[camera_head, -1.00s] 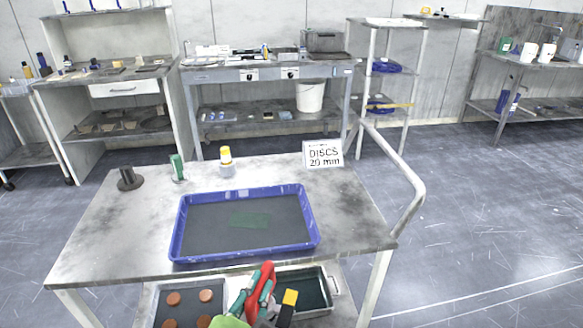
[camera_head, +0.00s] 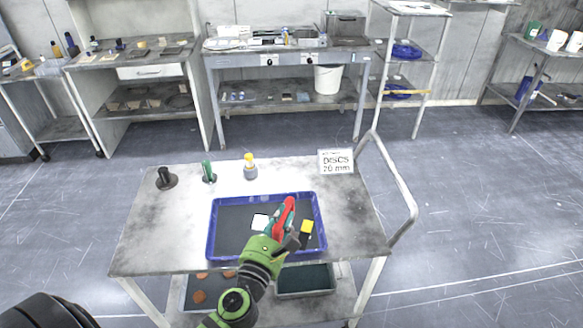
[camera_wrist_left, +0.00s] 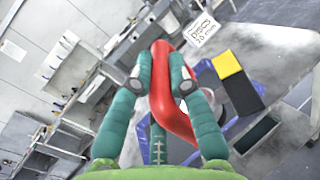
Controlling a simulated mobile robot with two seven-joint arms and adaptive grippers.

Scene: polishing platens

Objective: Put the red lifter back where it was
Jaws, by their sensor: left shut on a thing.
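The red lifter (camera_head: 288,206) is a curved red piece held between the teal fingers of my left gripper (camera_head: 283,224). In the left wrist view the red lifter (camera_wrist_left: 164,75) passes between both fingertips. In the head view they overlap the blue tray (camera_head: 211,243) on the cart top; the height above it is unclear. A yellow-and-black block (camera_head: 306,227) shows beside the lifter; I cannot tell whether it is joined to it. My right gripper is not in view.
On the cart top stand a dark stand (camera_head: 166,179), a green piece (camera_head: 208,172), a yellow-capped bottle (camera_head: 250,168) and a DISCS sign (camera_head: 337,162). The cart top's left side is clear. Below are a bin of brown discs (camera_head: 199,296) and another bin (camera_head: 304,281).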

